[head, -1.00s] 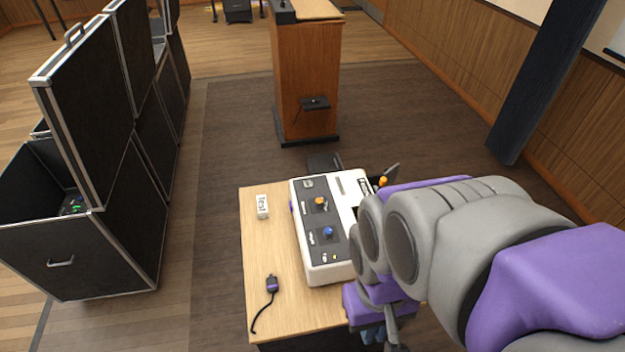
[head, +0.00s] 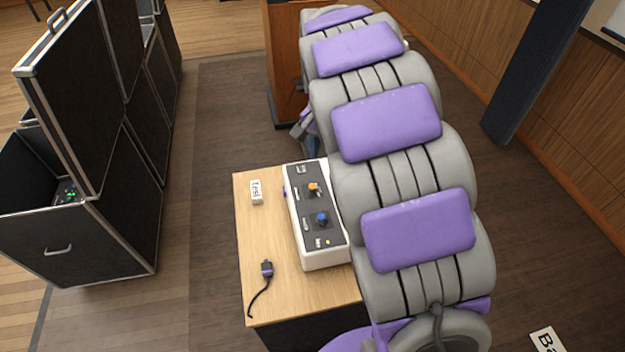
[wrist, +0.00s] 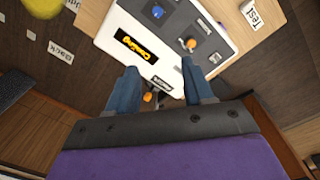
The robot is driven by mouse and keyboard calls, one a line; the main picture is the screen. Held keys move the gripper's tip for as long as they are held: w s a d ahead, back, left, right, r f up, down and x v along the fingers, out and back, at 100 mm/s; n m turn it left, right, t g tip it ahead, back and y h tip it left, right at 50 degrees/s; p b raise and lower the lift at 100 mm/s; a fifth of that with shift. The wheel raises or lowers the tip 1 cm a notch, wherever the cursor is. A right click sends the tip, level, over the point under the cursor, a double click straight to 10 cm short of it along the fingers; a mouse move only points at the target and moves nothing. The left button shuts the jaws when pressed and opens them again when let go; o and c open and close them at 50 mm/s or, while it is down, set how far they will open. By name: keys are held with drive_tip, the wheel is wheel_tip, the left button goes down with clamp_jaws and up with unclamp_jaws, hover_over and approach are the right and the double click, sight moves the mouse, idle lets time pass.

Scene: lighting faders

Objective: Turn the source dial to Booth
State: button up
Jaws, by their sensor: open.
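The white control console (head: 325,258) stands on the small wooden table, with an orange knob (head: 314,188) and a blue knob (head: 322,218) on its dark panel. In the wrist view the same orange knob (wrist: 190,44) and blue knob (wrist: 157,12) show near the top. Another orange-tipped control (wrist: 147,97) lies lower, between the finger lines, apart from both fingers. I cannot read which control is the source dial, nor a Booth mark. My gripper (wrist: 160,68) is open and empty, its blue fingers over the console's edge. In the head view my arm hides the console's right side.
A wooden table (head: 290,300) carries a Test label block (head: 256,191) and a cable with a plug (head: 266,270). Dark flight cases (head: 80,235) stand left. A wooden lectern (head: 283,60) is behind. A lit yellow-on-black display (wrist: 140,47) shows on the console.

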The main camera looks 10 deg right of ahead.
drive_tip(key=m, duration=0.1)
hover_over(312, 185)
wheel_tip(312, 185, down, 3)
wheel_tip(312, 185, down, 18)
drive_tip(key=b, duration=0.2)
drive_tip(key=shift+s+r+b, duration=0.1)
drive_tip(key=shift+r+b, duration=0.05)
drive_tip(key=shift+b, duration=0.25)
drive_tip(key=shift+c, duration=0.2)
clamp_jaws()
